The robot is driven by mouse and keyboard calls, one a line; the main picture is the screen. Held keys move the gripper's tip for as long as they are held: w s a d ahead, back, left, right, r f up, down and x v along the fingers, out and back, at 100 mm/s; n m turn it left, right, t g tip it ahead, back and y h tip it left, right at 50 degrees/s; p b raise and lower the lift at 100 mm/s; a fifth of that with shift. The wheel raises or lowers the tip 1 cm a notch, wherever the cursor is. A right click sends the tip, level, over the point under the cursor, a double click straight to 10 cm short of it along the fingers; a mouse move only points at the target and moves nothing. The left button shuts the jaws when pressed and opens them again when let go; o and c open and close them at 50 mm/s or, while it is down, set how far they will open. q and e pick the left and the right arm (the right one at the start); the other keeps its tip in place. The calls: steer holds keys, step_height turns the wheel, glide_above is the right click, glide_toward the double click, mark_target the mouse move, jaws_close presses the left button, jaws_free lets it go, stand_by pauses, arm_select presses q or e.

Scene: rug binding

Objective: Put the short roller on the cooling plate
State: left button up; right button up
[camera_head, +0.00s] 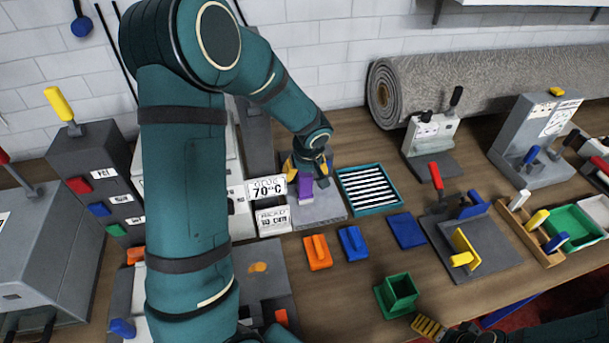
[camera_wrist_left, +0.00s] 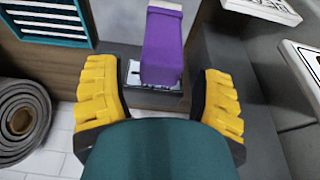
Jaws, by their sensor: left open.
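A purple upright piece (camera_head: 306,187) stands on a grey plate (camera_head: 322,212) left of centre; I cannot tell for sure that it is the short roller. It also shows in the left wrist view (camera_wrist_left: 163,45). My left gripper (camera_head: 308,168) is open, its yellow fingers on either side of the purple piece, with gaps showing in the left wrist view (camera_wrist_left: 162,105). A teal-framed tray with white slats (camera_head: 400,197), possibly the cooling plate, lies just right of the grey plate. My right gripper (camera_head: 429,328) shows only in part at the bottom edge.
A 70°C sign (camera_head: 267,189) stands left of the grey plate. Orange (camera_head: 318,255) and blue (camera_head: 353,243) handled blocks, a flat blue piece (camera_head: 407,231) and a green holder (camera_head: 400,290) lie in front. A rolled grey rug (camera_head: 480,85) lies behind. A clamp fixture (camera_head: 485,255) stands right.

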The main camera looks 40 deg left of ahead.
arm_select(q)
steer(key=v, duration=0.9)
steer(key=shift+r, duration=0.2)
arm_select(e)
steer(key=shift+r, duration=0.2)
